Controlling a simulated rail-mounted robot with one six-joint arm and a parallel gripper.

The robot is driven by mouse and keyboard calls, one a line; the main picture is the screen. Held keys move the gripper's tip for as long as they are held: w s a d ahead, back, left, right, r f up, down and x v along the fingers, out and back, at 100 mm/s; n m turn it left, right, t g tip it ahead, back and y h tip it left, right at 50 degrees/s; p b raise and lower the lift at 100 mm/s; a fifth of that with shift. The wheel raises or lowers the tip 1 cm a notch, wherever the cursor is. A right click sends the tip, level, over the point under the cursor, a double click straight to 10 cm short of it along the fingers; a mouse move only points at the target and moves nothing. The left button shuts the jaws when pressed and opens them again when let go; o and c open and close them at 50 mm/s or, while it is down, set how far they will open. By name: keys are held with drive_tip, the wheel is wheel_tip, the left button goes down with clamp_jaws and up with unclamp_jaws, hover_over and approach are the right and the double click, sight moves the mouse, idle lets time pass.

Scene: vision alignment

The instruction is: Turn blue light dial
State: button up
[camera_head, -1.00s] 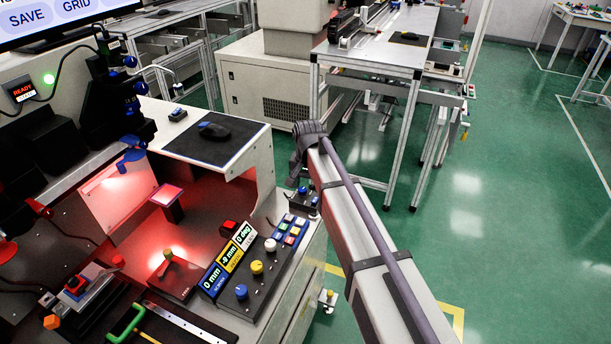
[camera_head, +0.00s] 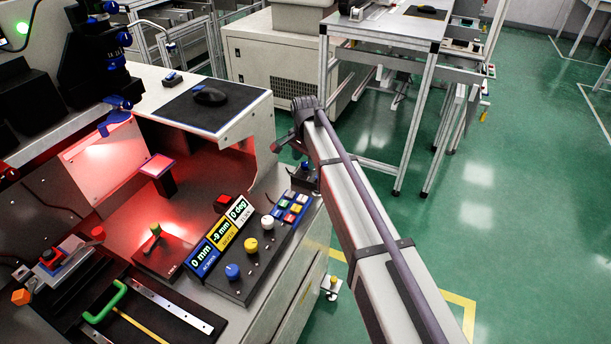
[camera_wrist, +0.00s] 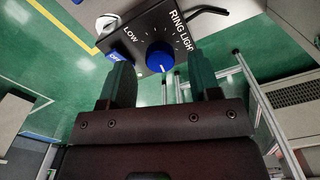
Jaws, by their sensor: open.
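The blue dial (camera_wrist: 159,57) is a round knob with a white mark on the black ring light box (camera_wrist: 150,30), whose face reads "RING LIGHT" and "LOW". In the wrist view my gripper (camera_wrist: 161,66) is open, one dark finger to each side of the dial in the picture. I cannot tell how far the fingertips are from it. Nothing is held. In the head view the small box with its blue knob (camera_head: 306,166) stands at the bench's right edge, just below the end of my arm; the fingers cannot be made out there.
A control panel (camera_head: 236,262) with blue, yellow and white knobs lies left of the ring light box. It reads 0 mm, -9 mm and 0 deg. A red-lit stage (camera_head: 157,166) and a shelf with a black mouse (camera_head: 210,97) are beyond. Open green floor is at right.

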wheel_tip(320, 180, down, 2)
drive_tip(key=shift+b, duration=0.35)
drive_tip(key=shift+r, duration=0.1)
drive_tip(key=shift+c, duration=0.5)
drive_tip(key=c, duration=0.8)
